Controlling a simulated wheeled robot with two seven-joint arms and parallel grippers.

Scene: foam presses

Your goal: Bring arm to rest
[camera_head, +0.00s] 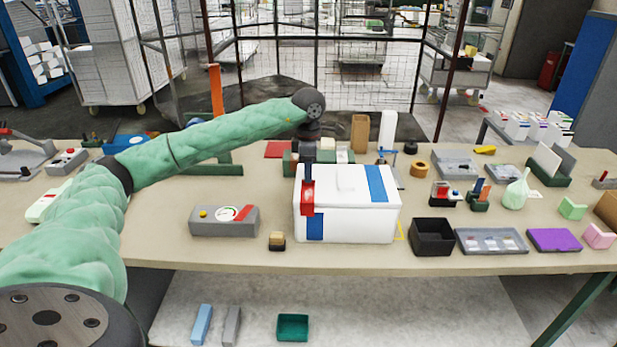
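My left arm, in a green sleeve, reaches in from the left and bends down at its dark wrist. My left gripper (308,180) points down over the left front part of a white box (350,222) with blue bands. A red part shows at the gripper's lower end, in front of the box. I cannot tell whether it touches the box or whether the fingers are apart. My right gripper is not in view.
A grey gauge unit (224,221) and a small dark-and-tan block (277,241) stand left of the box. A black bin (432,237), a grey tray (491,241) and a purple pad (554,240) stand right. The table (165,235) has bare room at its front left.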

